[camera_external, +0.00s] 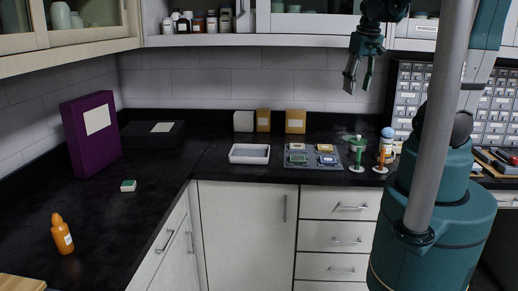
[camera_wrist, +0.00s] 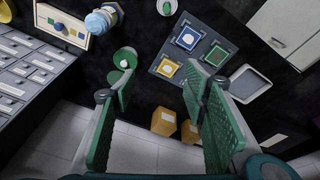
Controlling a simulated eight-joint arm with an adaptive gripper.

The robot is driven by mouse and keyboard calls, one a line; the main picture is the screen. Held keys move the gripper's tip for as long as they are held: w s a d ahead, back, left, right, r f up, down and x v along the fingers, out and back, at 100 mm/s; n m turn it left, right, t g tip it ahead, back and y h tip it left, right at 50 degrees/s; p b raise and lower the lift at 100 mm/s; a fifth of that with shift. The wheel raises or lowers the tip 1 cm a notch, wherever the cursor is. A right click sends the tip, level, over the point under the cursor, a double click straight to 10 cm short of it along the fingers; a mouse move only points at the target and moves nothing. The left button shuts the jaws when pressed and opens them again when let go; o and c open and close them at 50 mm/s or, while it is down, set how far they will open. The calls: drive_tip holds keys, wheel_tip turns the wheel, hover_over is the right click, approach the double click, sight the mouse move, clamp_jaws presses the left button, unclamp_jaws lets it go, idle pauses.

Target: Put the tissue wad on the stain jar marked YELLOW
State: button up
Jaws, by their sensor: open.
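My gripper (camera_external: 358,86) hangs open and empty above the back counter, well clear of everything; its green-padded fingers also frame the wrist view (camera_wrist: 160,88). Several square coloured items lie on a grey mat (camera_wrist: 160,66): a blue one (camera_wrist: 188,38), a green one (camera_wrist: 216,55) and yellow ones (camera_wrist: 168,69). I cannot read a YELLOW marking or tell which thing is the stain jar. I cannot single out the tissue wad for certain. A small whitish lump (camera_wrist: 125,63) shows on a green stand (camera_external: 358,150), left of my gripper's middle in the wrist view.
A white tray (camera_external: 233,153) lies left of the mat. An orange stand (camera_external: 382,157) and a blue-and-white rounded thing (camera_external: 387,132) stand to the right. Small boxes (camera_external: 295,122) stand by the wall. An orange bottle (camera_external: 62,237) and a purple box (camera_external: 91,139) are on the left counter.

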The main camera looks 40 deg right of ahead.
drive_tip(key=s+a+r+n+t, duration=0.1)
drive_tip(key=a+r+t, duration=0.1)
drive_tip(key=a, duration=1.1)
drive_tip(key=s+a+r+n+t+y, duration=0.1)
drive_tip(key=a+r+n+t, duration=0.1)
drive_tip(key=a, duration=1.2)
wheel_tip(320, 180, up, 2)
drive_tip(key=shift+s+r+t, duration=0.1)
drive_tip(key=shift+s+t, duration=0.25)
drive_tip(key=shift+t, duration=0.15)
